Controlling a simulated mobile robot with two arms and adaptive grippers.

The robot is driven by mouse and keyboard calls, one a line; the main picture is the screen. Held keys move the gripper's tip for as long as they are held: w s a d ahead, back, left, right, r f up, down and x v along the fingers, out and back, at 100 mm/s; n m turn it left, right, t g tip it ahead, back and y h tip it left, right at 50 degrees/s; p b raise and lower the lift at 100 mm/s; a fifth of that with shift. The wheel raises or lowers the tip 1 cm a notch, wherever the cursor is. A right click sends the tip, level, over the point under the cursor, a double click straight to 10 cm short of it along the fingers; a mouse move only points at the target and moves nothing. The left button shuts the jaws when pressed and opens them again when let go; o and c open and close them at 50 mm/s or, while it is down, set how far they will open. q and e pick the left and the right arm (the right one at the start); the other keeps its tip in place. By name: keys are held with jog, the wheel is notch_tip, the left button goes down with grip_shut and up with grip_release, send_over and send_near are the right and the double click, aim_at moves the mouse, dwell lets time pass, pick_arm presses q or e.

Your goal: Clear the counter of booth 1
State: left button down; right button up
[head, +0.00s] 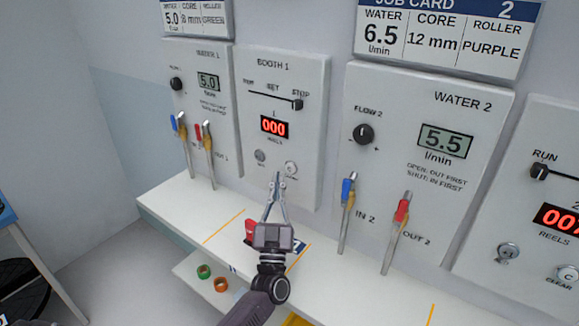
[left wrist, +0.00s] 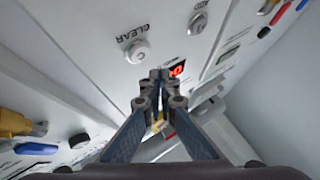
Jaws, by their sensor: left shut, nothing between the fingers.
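The booth 1 panel (head: 313,85) is a white box on the wall. Its red counter display (head: 274,127) reads 000. The slider knob (head: 296,104) sits at the STOP end. Below the display are a grey button (head: 260,156) and a pale CLEAR button (head: 291,168). My left gripper (head: 278,180) is shut and empty, its tips just below these buttons; I cannot tell if they touch the panel. In the left wrist view the CLEAR button (left wrist: 137,50) is beside the closed fingertips (left wrist: 160,76), and part of the red display (left wrist: 178,68) shows behind them. My right gripper is not in view.
Water 1 panel (head: 206,58) with blue and red valve handles stands left. Water 2 panel (head: 430,110), with its blue (head: 347,190) and red (head: 402,210) handles, stands right. A white ledge (head: 175,205) runs below. Green (head: 203,271) and orange (head: 220,284) rings lie lower down.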

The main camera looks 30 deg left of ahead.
pick_arm(q)
jog(key=s+p, duration=0.1)
jog(key=s, duration=0.2)
jog(key=shift+s+a, duration=0.1)
jog(key=shift+a, duration=0.05)
dwell(0.8)
